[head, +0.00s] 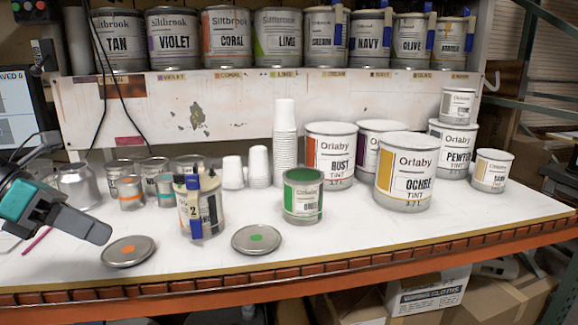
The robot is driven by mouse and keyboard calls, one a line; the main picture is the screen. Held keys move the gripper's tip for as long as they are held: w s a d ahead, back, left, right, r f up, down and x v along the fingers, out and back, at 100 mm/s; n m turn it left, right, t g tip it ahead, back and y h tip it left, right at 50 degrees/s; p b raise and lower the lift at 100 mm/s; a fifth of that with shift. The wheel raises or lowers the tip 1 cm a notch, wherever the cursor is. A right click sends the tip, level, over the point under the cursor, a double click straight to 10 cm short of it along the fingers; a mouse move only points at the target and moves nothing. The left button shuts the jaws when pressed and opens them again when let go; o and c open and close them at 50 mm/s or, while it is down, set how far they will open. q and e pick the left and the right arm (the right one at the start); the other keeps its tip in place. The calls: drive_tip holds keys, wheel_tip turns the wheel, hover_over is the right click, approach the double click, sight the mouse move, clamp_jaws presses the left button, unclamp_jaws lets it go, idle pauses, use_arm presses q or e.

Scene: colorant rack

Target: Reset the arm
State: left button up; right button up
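My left gripper (85,228) comes in from the left edge, dark grey with a teal part behind it. It is above the left part of the white bench top (345,228), left of and above a can lid with an orange dot (128,251). It appears to hold nothing; its fingers look close together, but I cannot tell whether they are open or shut. My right gripper is not in view.
An open green can (303,195), a lid with a green dot (256,239) and a can with brushes (200,203) stand mid-bench. Large Orlaby cans, including Ochre (404,172), stand to the right. Paper cups (285,140) stand behind. The front right is clear.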

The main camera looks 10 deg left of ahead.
use_arm(q)
wheel_tip(320, 180, down, 21)
drive_tip(key=n+t+y+p, duration=0.1)
drive_tip(key=n+t+y, duration=0.2)
drive_tip(key=n+t, duration=1.45)
drive_tip(key=s+d+f+n+g+y, duration=0.2)
drive_tip(key=s+d+f+n+g, duration=0.3)
drive_tip(key=n, duration=0.7)
drive_tip(key=s+d+f+n+g+y+p, duration=0.1)
drive_tip(key=s+d+f+n+g, duration=0.4)
drive_tip(key=d+f+n, duration=0.5)
drive_tip(key=shift+s+d+f+n+y, duration=0.15)
drive_tip(key=shift+s+n+y, duration=0.6)
drive_tip(key=shift+n+y, duration=0.25)
